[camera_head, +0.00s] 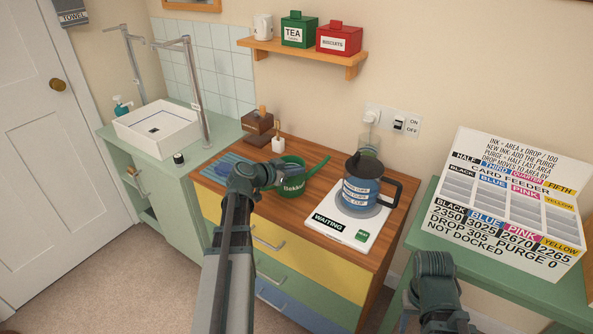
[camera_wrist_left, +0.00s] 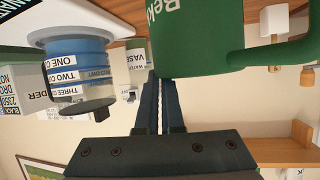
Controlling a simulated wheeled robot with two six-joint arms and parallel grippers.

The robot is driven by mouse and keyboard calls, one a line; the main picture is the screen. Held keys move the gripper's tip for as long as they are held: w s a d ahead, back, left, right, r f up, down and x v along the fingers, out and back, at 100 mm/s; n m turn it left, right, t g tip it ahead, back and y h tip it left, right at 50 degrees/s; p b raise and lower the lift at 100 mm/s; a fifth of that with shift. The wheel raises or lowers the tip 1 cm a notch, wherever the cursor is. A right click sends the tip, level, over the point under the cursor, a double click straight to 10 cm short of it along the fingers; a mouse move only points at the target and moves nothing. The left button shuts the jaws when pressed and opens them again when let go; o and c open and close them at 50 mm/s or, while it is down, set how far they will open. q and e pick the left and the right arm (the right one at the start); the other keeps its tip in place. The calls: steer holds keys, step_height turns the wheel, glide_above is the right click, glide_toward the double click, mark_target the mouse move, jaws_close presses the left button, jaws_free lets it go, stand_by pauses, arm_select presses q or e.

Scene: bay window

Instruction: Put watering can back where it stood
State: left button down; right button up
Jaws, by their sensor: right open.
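The green watering can (camera_head: 291,184), lettered in white, is upright over the wooden top of the drawer cabinet, its spout up to the right. Whether its base touches the top is unclear. My left gripper (camera_head: 274,174) is at the can's left upper side. In the left wrist view the can (camera_wrist_left: 190,40) fills the top, and the left fingers (camera_wrist_left: 160,82) are close together at its edge, apparently shut on its handle; the grip itself is hidden. My right gripper (camera_head: 447,320) is low at the right, open, away from the can.
A blue striped mat (camera_head: 218,166) lies left of the can. A wooden box (camera_head: 258,126) and a small tagged item (camera_head: 278,144) stand behind it. A measuring jug (camera_head: 362,188) stands on a white pad (camera_head: 338,228) at the right. A card feeder box (camera_head: 505,205) fills the right table.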

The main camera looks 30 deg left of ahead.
arm_select(q)
steer(key=shift+f, duration=0.15)
steer(key=c, duration=1.5)
jaws_free()
steer(key=o, duration=0.5)
steer(key=shift+s, duration=0.1)
steer(key=p+v, duration=0.5)
steer(key=v, duration=0.8)
steer(key=shift+s+a, duration=0.2)
steer(key=shift+s, duration=0.1)
